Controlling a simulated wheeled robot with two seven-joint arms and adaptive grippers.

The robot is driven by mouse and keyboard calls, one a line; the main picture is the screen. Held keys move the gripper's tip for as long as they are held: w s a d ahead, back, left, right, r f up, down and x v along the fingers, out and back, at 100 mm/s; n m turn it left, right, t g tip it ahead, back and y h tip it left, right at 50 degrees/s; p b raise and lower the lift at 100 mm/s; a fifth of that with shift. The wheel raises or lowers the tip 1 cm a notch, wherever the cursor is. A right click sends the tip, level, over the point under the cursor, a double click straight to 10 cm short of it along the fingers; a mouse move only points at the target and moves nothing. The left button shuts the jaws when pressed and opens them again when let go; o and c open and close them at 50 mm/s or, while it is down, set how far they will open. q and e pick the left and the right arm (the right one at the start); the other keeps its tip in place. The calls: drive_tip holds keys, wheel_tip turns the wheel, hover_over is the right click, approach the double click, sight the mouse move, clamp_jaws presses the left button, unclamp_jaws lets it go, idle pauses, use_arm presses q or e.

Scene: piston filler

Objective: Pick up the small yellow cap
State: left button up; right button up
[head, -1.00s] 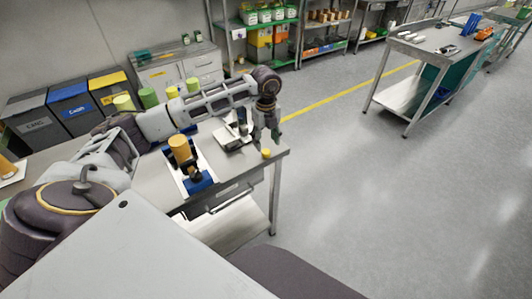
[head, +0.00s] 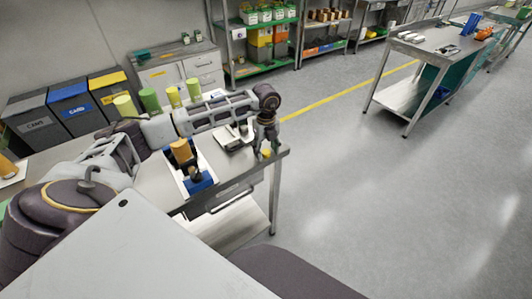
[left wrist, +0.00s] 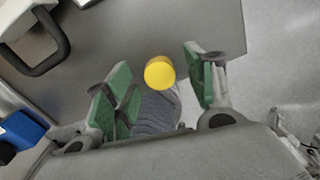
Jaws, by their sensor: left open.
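The small yellow cap (head: 266,153) stands near the right corner of the grey table (head: 232,163). In the left wrist view the cap (left wrist: 160,72) shows as a round yellow top between the two green-padded fingers, apart from both. My left gripper (head: 264,150) points down at the cap from above, and part of the cap is hidden behind a finger in the head view. The left gripper (left wrist: 158,82) is open and empty. My right gripper is not in view.
A blue-based device with an orange cylinder (head: 181,151) stands left of the gripper. A white device with a dark handle (head: 235,136) is close by it. The table's right edge is near the cap, with open floor beyond.

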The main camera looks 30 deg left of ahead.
sight(266, 152)
use_arm(q)
drive_tip(key=shift+c, duration=0.4)
drive_tip(key=c, duration=0.7)
drive_tip(key=shift+r, duration=4.95)
drive_tip(key=shift+r, duration=0.15)
